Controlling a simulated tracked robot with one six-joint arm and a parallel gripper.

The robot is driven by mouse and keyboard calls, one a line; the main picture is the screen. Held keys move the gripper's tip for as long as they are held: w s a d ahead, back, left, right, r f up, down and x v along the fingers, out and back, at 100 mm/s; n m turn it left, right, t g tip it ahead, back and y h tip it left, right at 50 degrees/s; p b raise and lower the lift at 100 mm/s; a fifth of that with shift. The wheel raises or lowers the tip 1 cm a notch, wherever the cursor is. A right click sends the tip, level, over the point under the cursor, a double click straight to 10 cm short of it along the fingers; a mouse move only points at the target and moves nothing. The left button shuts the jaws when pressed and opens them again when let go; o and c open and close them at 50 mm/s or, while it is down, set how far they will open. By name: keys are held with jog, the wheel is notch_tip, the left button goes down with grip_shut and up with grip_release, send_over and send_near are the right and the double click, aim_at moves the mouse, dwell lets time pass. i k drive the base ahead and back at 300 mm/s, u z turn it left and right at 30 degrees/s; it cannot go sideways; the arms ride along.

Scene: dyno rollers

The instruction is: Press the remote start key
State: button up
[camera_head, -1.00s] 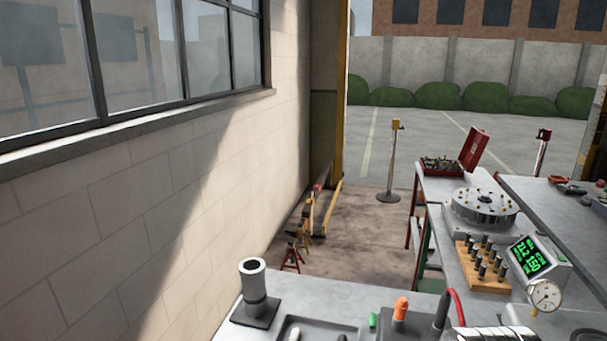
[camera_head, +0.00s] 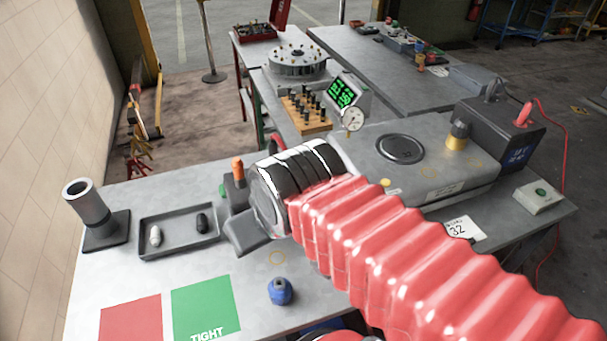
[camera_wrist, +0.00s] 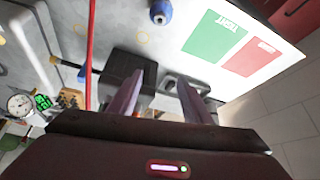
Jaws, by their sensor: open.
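My arm, in a red ribbed sleeve, crosses the bench from lower right to the middle. My gripper (camera_wrist: 163,88) is open, with two fingers apart in the wrist view and nothing clearly held. In the head view the gripper is mostly hidden behind its metal wrist, far to the left of the button box. The button box is not visible in the wrist view.
The near bench holds a black tray (camera_head: 178,241), a blue knob (camera_head: 280,291), a green pad (camera_head: 205,308) and a red pad (camera_head: 131,320). A large grey machine (camera_head: 430,165) and a dark box (camera_head: 497,135) stand behind the arm. A red cable (camera_head: 563,150) hangs at right.

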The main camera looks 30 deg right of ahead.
aim_at(540, 192)
jog(key=k, duration=0.5)
jog(key=z, duration=2)
jog(key=i, duration=0.15)
jog(key=z, duration=0.5)
